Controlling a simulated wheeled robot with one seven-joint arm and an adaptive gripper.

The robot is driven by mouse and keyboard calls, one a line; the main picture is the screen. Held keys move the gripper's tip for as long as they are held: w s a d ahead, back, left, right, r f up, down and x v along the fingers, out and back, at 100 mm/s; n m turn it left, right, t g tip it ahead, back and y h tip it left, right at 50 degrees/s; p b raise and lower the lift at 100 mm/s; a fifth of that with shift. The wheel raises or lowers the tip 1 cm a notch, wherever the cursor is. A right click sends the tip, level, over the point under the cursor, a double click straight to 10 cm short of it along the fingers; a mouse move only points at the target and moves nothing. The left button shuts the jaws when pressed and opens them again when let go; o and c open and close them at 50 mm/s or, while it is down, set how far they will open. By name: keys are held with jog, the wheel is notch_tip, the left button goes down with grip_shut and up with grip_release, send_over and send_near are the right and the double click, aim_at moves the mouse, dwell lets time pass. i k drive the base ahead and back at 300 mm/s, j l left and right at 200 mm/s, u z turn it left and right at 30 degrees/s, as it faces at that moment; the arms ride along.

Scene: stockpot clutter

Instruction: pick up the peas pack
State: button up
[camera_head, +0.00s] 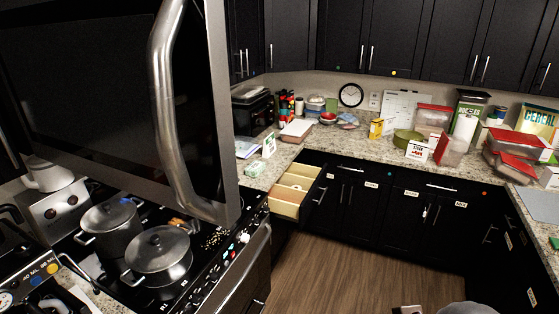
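I cannot make out a pack that is clearly labelled peas. A small green-and-white pack (256,168) lies on the counter at the left, beside the open drawer; its print is too small to read. A white box with green marks (268,145) stands just behind it. A green bowl-like thing (407,137) sits on the far counter among boxes. My gripper is not clearly in view; only partial grey and dark shapes show at the bottom edge, and I cannot tell what they are.
An open drawer (291,192) juts from the corner cabinets. Two lidded steel pots (160,255) stand on the stove under a large microwave (90,80) that blocks much of the left. Boxes and red-lidded containers (434,117) crowd the far counter. The wooden floor (350,255) is largely clear.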

aim_at(254, 169)
jog(key=i+l, duration=0.2)
jog(key=i, duration=0.35)
jog(key=i+l+z, duration=0.1)
jog(key=i, duration=0.45)
jog(key=i+l, duration=0.3)
jog(key=i, duration=0.25)
jog(key=i+j, duration=0.45)
jog(key=j, duration=0.15)
jog(key=i+j+z, duration=0.1)
jog(key=i+j, duration=0.4)
jog(key=j, duration=0.1)
